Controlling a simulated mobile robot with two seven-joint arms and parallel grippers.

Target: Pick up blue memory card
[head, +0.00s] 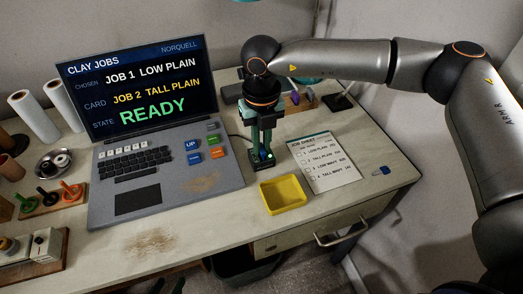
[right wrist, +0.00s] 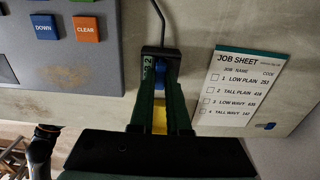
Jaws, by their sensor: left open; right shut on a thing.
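The blue memory card (right wrist: 160,69) shows between the fingers of my right gripper (right wrist: 160,80). It sits at the black card reader (right wrist: 159,51) with a cable; how deep it is in the slot is hidden. In the head view, my right gripper (head: 264,152) points down at the reader (head: 261,165) beside the laptop and is shut on the card, a small blue patch. Dark green fingertips of my left gripper (head: 165,289) show at the bottom edge, apart from the card; most of this gripper is cut off.
A yellow tray (head: 282,206) lies in front of the reader, with a job sheet (head: 322,160) to its right. The laptop (head: 150,125) reads card job 2 tall plain, ready. A small blue and white item (head: 382,170) lies on the right. Free tabletop surrounds it.

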